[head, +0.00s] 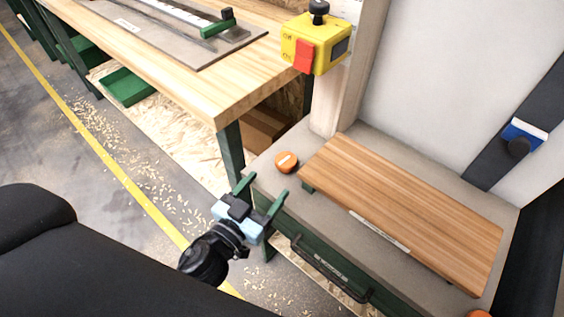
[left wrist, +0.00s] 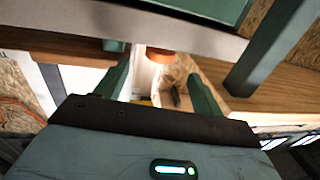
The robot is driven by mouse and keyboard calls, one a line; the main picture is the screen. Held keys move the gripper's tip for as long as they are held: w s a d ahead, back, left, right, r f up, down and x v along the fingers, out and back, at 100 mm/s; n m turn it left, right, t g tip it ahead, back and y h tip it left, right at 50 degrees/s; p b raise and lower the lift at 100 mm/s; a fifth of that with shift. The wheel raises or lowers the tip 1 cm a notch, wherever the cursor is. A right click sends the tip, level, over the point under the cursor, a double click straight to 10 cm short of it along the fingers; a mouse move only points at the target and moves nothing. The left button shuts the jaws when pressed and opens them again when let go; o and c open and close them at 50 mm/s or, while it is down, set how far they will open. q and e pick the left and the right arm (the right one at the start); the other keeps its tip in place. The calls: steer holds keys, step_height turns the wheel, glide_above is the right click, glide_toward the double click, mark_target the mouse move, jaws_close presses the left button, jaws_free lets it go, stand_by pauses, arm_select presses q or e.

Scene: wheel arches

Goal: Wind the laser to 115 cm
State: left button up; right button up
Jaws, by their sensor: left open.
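A small blue-and-white unit (head: 525,133) with a black knob sits on a dark slanted rail (head: 497,155) against the pale wall at the right of the head view. It may be the laser; I see no readable height mark there. My left gripper (head: 262,193) is open and empty, at the front left edge of the grey bench top. It is well to the left of the blue unit and apart from it. In the left wrist view the two green fingers (left wrist: 160,88) stand apart, with nothing clearly between them. My right gripper is not in view.
An orange disc (head: 286,162) lies just beyond my left fingers on the grey bench top (head: 265,155). A wooden board (head: 400,210) covers much of that top. A yellow switch box (head: 316,45) with a red flap is on the post. A wooden workbench (head: 150,65) stands left.

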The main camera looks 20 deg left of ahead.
mark_target(280, 170)
arm_select(q)
steer(key=shift+p+x, duration=0.45)
steer(key=shift+x, duration=3.45)
steer(key=shift+a, duration=0.1)
steer(key=shift+c, duration=0.3)
steer(key=c, duration=0.9)
